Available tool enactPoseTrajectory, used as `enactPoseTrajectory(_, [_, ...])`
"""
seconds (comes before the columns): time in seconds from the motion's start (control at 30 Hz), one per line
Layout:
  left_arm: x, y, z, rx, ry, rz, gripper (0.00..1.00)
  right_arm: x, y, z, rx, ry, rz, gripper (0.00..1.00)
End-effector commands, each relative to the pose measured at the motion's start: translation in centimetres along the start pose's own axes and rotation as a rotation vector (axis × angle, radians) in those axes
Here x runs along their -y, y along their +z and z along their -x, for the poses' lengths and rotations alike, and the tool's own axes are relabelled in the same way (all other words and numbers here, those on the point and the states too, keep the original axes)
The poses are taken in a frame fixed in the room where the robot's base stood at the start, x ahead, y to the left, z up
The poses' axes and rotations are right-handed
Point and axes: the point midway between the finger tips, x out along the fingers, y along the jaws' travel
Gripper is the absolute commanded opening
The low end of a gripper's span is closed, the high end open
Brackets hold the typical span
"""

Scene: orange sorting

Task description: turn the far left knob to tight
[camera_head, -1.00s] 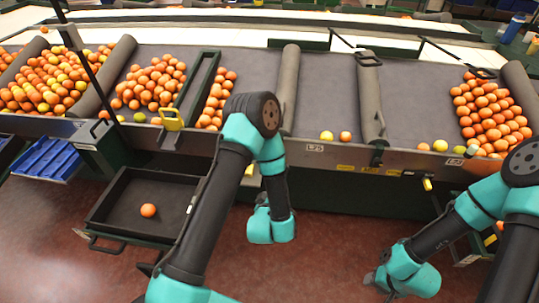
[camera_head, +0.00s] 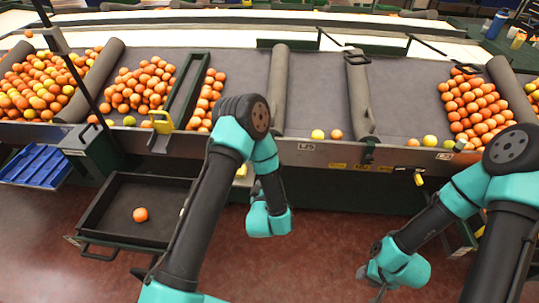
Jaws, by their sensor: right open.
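A yellow knob-like handle (camera_head: 161,121) sits on the front of the sorting line at the left, by a dark green divider frame. A smaller yellow part (camera_head: 241,170) shows partly behind my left arm, and another yellow handle (camera_head: 418,179) sits farther right. I cannot tell the setting of any of them. My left gripper (camera_head: 268,222) hangs low in front of the line, right of the left handle and apart from it; its fingers cannot be made out. My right gripper (camera_head: 368,276) is open and low over the floor, clear of the line.
A dark open drawer (camera_head: 122,227) with one orange (camera_head: 140,214) juts out at the lower left, beside a blue slatted tray (camera_head: 38,166). Red floor (camera_head: 320,250) lies clear between my arms.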

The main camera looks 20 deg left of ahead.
Motion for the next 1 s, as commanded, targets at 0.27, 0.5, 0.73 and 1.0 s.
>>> enactPoseTrajectory(0.27, [0.0,-0.1,-4.8,-0.003,0.0,0.002,0.69,0.0,0.0,0.0,0.0,0.0,0.0,0.44])
enactPoseTrajectory(0.5, [0.0,-0.1,-8.9,-0.002,0.0,0.002,0.69,0.0,0.0,0.0,0.0,0.0,0.0,0.44])
enactPoseTrajectory(0.73, [0.0,0.0,-12.4,0.0,0.0,0.002,0.69,0.0,0.0,0.0,0.0,0.0,0.0,0.44])
enactPoseTrajectory(1.0, [0.1,0.0,-14.1,0.001,-0.001,0.001,0.69,0.0,0.0,0.0,0.0,0.0,0.0,0.44])
